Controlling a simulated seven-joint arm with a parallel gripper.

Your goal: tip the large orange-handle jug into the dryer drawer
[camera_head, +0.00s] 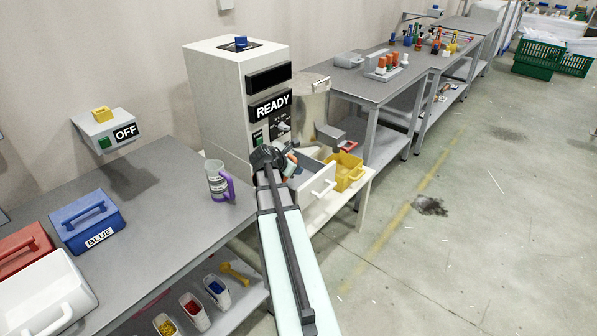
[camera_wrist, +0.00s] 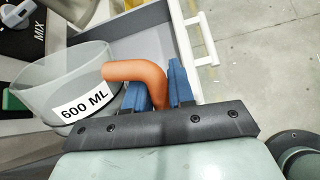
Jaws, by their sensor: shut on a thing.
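The clear jug (camera_wrist: 60,75) with a "600 ML" label and an orange handle (camera_wrist: 135,71) is in my gripper. In the wrist view, my gripper's blue fingers (camera_wrist: 157,88) are shut around the handle. The jug is over or beside the open dryer drawer (camera_wrist: 195,62), which has a grey interior and white front; its height above the drawer and its tilt are hard to tell. In the head view, my gripper (camera_head: 284,165) is at the left end of the pulled-out drawer (camera_head: 318,198) and hides most of the jug. The jug's contents are not clear.
The dryer (camera_head: 220,90) reads "READY". A purple-handled jug (camera_head: 217,182) stands on the left bench (camera_head: 160,225). A yellow bin (camera_head: 348,172) is right of the drawer. A rack of bottles (camera_head: 386,68) stands on the far bench. The floor at right is mostly clear.

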